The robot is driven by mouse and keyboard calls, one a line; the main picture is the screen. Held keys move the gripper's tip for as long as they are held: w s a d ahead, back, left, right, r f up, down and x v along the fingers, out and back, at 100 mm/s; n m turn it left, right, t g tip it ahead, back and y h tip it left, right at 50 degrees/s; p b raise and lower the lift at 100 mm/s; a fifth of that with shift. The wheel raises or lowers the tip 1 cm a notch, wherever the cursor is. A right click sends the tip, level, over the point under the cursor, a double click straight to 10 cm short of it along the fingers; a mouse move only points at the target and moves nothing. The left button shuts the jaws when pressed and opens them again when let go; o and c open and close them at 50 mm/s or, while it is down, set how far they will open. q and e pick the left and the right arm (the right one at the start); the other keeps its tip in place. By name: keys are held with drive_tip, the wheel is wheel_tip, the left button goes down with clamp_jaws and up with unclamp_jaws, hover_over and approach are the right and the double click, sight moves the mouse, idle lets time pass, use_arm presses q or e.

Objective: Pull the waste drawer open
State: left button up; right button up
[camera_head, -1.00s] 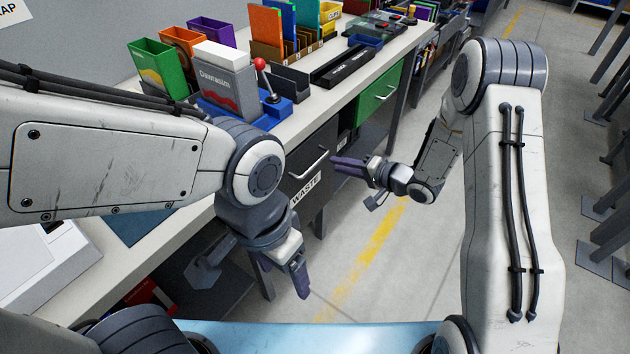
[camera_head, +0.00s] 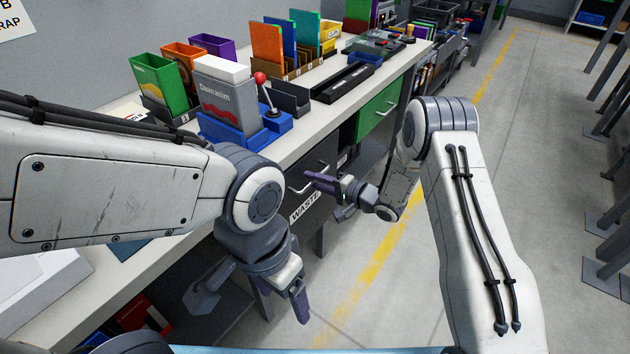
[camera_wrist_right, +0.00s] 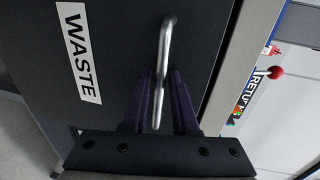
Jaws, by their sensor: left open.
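The waste drawer is a dark drawer front with a white WASTE label (camera_head: 305,207) under the bench; it looks shut. Its silver bar handle (camera_head: 322,170) is partly covered by my right gripper (camera_head: 312,181). In the right wrist view the handle (camera_wrist_right: 164,60) runs between the two purple fingers of the right gripper (camera_wrist_right: 161,85). The fingers stand apart on either side of the bar, and contact is not clear. The WASTE label (camera_wrist_right: 78,50) is left of them. My left gripper (camera_head: 299,303) points down, open and empty, in front of the bench.
A green drawer (camera_head: 380,108) with a handle sits farther along the bench. The benchtop (camera_head: 300,148) holds a blue joystick base (camera_head: 272,128), a grey Dawnsim box (camera_head: 226,100), bins and upright folders. The floor (camera_head: 400,285) right of the bench is clear.

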clamp_jaws()
drive_tip(key=shift+d, duration=0.1)
idle(1.4)
